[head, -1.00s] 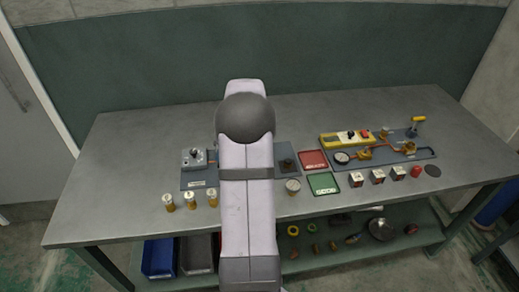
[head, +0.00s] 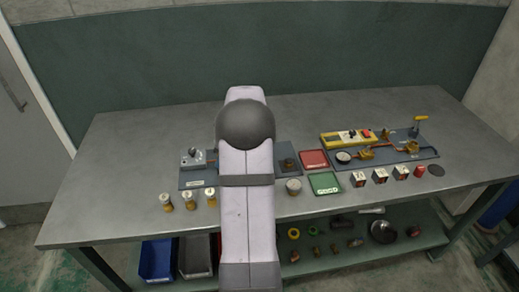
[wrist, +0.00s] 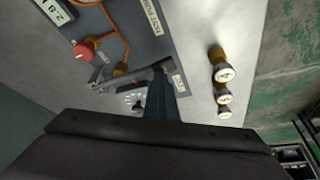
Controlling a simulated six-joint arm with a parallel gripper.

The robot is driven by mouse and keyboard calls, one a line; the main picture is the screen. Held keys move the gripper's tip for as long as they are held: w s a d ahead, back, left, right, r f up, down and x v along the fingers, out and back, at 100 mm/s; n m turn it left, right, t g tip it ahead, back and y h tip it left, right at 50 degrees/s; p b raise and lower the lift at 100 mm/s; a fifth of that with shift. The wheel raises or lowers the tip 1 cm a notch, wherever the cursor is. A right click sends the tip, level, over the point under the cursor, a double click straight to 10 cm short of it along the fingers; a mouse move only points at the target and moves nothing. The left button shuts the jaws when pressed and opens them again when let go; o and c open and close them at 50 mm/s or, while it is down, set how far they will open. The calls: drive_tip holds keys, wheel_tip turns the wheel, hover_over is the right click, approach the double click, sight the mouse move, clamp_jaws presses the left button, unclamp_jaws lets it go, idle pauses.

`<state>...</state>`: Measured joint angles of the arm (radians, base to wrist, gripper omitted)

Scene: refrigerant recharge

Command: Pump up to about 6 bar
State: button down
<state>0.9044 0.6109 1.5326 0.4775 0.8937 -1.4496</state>
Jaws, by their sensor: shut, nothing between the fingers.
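My gripper (wrist: 160,98) shows in the wrist view as a dark, narrow, shut pair of fingers above the left board (wrist: 156,18). A grey lever-like bar (wrist: 130,80) lies at the fingertips; I cannot tell whether they touch it. A digital display (wrist: 55,10) is at the upper left, its digits not clearly readable. A red knob (wrist: 84,49) and orange tubing (wrist: 122,42) are beside it. In the head view, a grey box (head: 197,157) sits on the left board, while my arm hides the gripper and the board's middle.
Brass cylinders with white tops (head: 189,201) stand in front of the left board. A red tray (head: 314,159), a green tray (head: 324,183) and several small cubes (head: 380,176) lie to the right. A second board (head: 425,155) carries a gauge (head: 343,156). The table's back is clear.

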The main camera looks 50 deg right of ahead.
drive_tip(key=shift+r+p, duration=1.4)
drive_tip(key=shift+r, duration=1)
drive_tip(key=shift+f, duration=0.1)
drive_tip(key=shift+f+b, duration=2.15)
drive_tip(key=shift+f, duration=0.15)
drive_tip(key=shift+r+p, duration=1.55)
drive_tip(key=shift+r, duration=0.8)
drive_tip(key=shift+f+b, duration=2.05)
drive_tip(key=shift+f, duration=0.3)
drive_tip(key=shift+r+p, duration=1.55)
drive_tip(key=shift+r, duration=0.8)
